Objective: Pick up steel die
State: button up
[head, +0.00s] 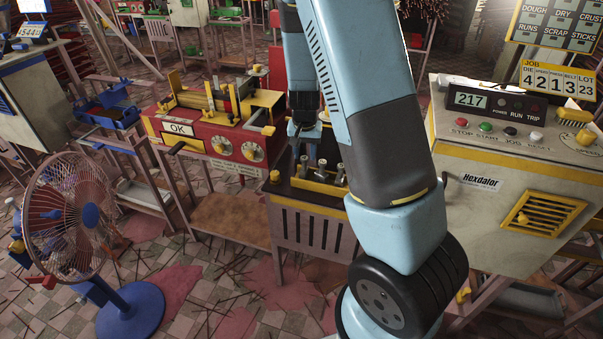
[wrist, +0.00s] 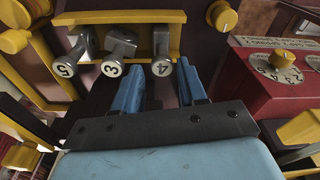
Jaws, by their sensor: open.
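Three steel dies with numbered round ends sit in a yellow rack (wrist: 118,20): die 5 (wrist: 77,56) on the left, die 3 (wrist: 117,52) in the middle and die 4 (wrist: 162,52) on the right. In the head view the dies (head: 322,170) stand in the yellow rack (head: 314,184) on a dark-topped stand. My gripper (wrist: 158,80) is open and empty, its two blue fingers apart. In the wrist view die 4 shows between the fingertips, beyond them; contact is not visible. In the head view my gripper (head: 304,150) is just behind the dies.
A red and yellow extruder (head: 215,135) stands to the left of the rack; its red side with a dial (wrist: 275,68) is close on the right in the wrist view. A beige control cabinet (head: 500,175) stands to the right. A fan (head: 75,210) is at front left.

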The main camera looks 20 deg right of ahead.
aim_at(304, 157)
jog(key=shift+w+f, duration=0.25)
jog(key=shift+f, duration=1.1)
jog(key=shift+w+f, duration=0.25)
jog(key=shift+f, duration=1.05)
grip_shut()
